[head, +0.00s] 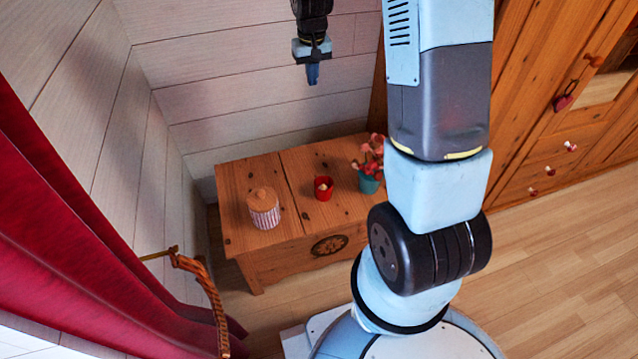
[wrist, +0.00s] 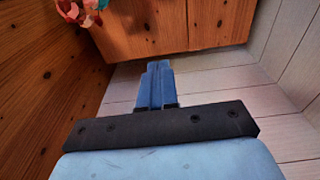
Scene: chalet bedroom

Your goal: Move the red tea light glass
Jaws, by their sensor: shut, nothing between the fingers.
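The red tea light glass (head: 323,188) stands upright on the wooden chest (head: 300,228), near the middle of its top. A small pale thing shows inside it. My gripper (head: 313,75) is in the air, well above the chest and towards the wall behind it. Its blue fingers are shut with nothing between them. The gripper also shows in the wrist view (wrist: 160,72), with the chest top (wrist: 215,22) beyond it. The tea light glass is not in the wrist view.
A striped jar with a wooden lid (head: 264,208) stands left of the glass. A flower pot with red flowers (head: 370,172) stands to its right. A red curtain (head: 70,220) hangs at left. A wooden wardrobe (head: 540,120) is at right.

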